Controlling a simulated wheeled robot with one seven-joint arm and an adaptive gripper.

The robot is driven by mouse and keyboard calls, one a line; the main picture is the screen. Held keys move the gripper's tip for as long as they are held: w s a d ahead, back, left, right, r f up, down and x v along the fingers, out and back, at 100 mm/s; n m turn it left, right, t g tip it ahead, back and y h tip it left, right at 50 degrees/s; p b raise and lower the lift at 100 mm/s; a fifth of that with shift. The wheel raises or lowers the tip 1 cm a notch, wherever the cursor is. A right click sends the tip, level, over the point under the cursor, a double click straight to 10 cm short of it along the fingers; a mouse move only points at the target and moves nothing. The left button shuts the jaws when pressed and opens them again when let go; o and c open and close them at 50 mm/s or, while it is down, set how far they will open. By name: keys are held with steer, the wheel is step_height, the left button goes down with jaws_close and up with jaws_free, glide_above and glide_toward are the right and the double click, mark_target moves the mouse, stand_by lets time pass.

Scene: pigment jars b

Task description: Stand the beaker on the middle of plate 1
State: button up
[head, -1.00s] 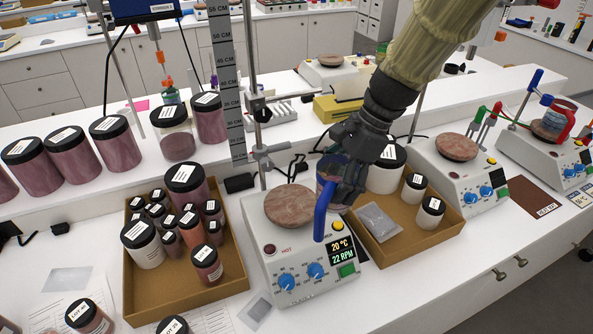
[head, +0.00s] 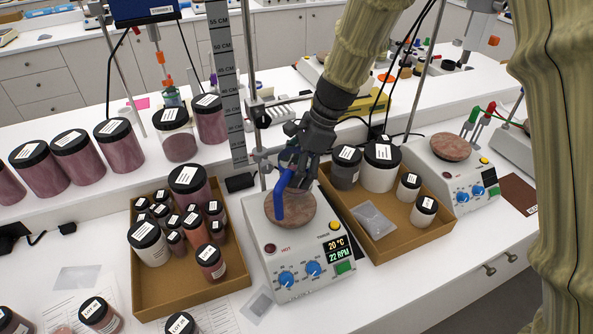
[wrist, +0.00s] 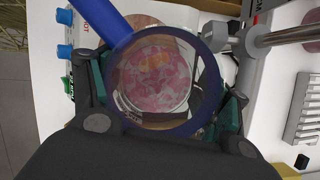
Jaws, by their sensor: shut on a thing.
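The beaker has a blue rim and a blue handle (head: 279,198). In the head view it is mostly hidden behind my gripper (head: 298,165), with the handle hanging in front of the round brownish plate (head: 304,214) of the nearest hotplate. I cannot read a plate number. In the wrist view I look down into the beaker through its rim (wrist: 212,85); pink mottled colour shows inside. My gripper's fingers (wrist: 164,95) are shut on the beaker from both sides. The beaker is over or near the plate's back part; whether it touches the plate is hidden.
A cardboard tray of jars (head: 240,268) stands left of the hotplate (head: 285,255), another (head: 385,252) right. A metal stand rod (head: 250,60) rises close behind the plate. A second hotplate (head: 460,180) stands further right. Large jars line the raised shelf at left.

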steer(key=shift+f+p, duration=0.35)
steer(key=shift+f, duration=0.65)
steer(key=shift+f, duration=0.1)
steer(key=o, duration=1.3)
steer(key=b+v, duration=0.4)
steer(key=v, duration=0.8)
steer(key=shift+a, duration=0.1)
